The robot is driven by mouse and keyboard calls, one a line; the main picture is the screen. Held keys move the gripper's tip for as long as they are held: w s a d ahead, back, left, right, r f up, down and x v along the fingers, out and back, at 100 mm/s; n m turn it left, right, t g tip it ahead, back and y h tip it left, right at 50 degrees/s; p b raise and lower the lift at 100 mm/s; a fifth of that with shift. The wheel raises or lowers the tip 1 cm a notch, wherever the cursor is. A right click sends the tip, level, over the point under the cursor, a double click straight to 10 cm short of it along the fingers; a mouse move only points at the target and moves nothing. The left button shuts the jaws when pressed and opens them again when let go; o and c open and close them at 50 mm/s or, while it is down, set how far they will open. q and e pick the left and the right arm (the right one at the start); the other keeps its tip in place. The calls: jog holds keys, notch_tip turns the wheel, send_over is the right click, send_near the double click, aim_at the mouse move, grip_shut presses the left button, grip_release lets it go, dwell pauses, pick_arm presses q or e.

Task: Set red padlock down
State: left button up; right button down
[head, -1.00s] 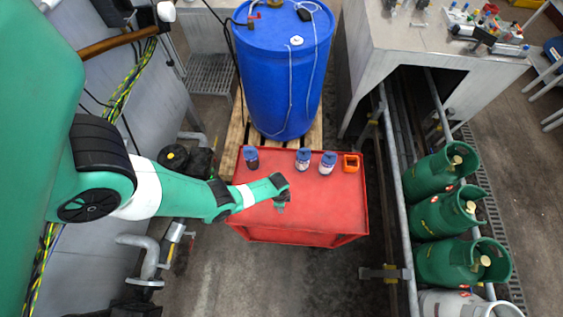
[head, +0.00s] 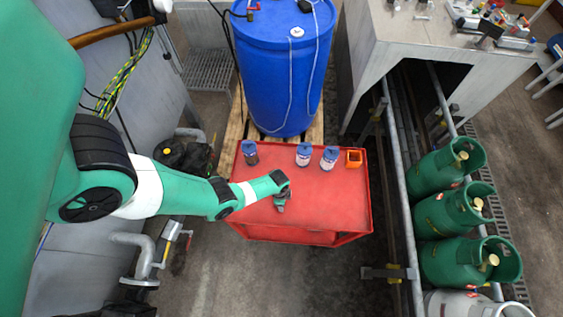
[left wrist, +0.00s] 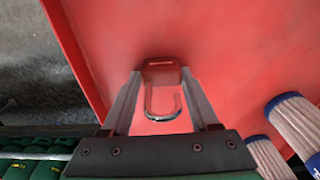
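The red padlock (left wrist: 161,66) shows in the left wrist view, between my two fingertips, with its grey U-shaped shackle turned back toward the palm. Its red body nearly blends with the red table top (left wrist: 235,60) beyond it. My left gripper (left wrist: 161,75) is shut on the padlock. In the head view my left gripper (head: 281,204) is low over the left-front part of the red table (head: 330,210); the padlock is too small to make out there. I cannot tell whether the padlock touches the table. My right gripper is not in view.
A blue drum (head: 285,70) stands on a pallet behind. Green gas cylinders (head: 455,210) stand behind rails at right. The table's right front is clear.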

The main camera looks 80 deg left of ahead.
pick_arm(q)
jog(key=shift+a, duration=0.1)
dwell(0.3)
notch_tip(320, 180, up, 12)
jog(key=p, duration=1.2)
jog(key=shift+s+a+r, duration=0.15)
jog(key=shift+s, duration=0.1)
jog(key=shift+w, duration=0.1)
